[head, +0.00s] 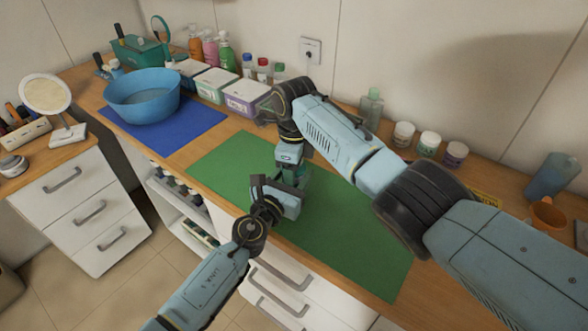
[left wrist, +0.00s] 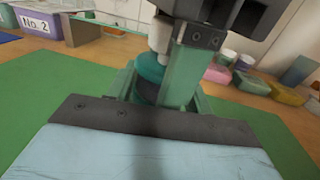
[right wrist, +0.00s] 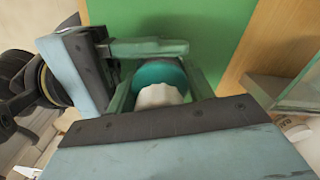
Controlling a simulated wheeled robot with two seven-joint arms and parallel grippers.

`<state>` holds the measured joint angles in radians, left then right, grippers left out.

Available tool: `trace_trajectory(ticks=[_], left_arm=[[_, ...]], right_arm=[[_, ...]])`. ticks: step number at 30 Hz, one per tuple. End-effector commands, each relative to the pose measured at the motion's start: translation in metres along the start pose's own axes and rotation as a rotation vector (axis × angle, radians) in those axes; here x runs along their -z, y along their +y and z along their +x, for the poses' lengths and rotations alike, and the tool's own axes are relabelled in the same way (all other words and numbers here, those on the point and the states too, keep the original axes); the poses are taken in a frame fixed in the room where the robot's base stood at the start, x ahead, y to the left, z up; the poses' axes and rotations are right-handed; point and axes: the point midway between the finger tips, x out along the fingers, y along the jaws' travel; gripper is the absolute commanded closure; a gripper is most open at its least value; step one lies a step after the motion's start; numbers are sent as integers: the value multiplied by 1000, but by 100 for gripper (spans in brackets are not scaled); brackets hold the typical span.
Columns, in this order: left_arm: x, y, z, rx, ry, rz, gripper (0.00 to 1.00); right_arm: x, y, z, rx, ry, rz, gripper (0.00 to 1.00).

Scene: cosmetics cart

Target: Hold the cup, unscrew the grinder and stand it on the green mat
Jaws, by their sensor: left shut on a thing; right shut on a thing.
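The teal cup (left wrist: 149,72) is low over the green mat (head: 345,230), between the fingers of my left gripper (left wrist: 155,95). My left gripper (head: 285,185) is shut on it from the near side. The white grinder (left wrist: 160,34) sits at the cup's top, and its white top (right wrist: 160,95) shows ringed by the teal rim in the right wrist view. My right gripper (head: 292,162) points down from above and is shut on the grinder. In the head view the grippers hide most of both. I cannot tell whether the grinder is still threaded in.
A blue bowl (head: 143,97) stands on a blue mat (head: 180,128) at left. Labelled boxes (head: 246,95) and bottles line the wall. Several jars (head: 428,143), a blue tumbler (head: 552,176) and an orange cup (head: 548,214) stand right. The green mat around the grippers is clear.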

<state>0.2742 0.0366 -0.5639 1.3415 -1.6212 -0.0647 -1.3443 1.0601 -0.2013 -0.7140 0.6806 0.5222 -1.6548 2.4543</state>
Motion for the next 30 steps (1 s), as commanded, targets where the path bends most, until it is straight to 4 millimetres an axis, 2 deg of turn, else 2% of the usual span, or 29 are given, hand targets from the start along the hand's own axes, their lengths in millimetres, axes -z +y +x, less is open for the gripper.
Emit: trace_trajectory(ticks=[26, 27, 30], left_arm=[[1, 0, 0, -1, 2, 0, 100], [1, 0, 0, -1, 2, 0, 100], [1, 0, 0, -1, 2, 0, 100]], right_arm=[[-1, 0, -2, 1, -3, 5, 75], [-1, 0, -2, 1, -3, 5, 47], [-1, 0, -1, 1, -3, 4, 34]])
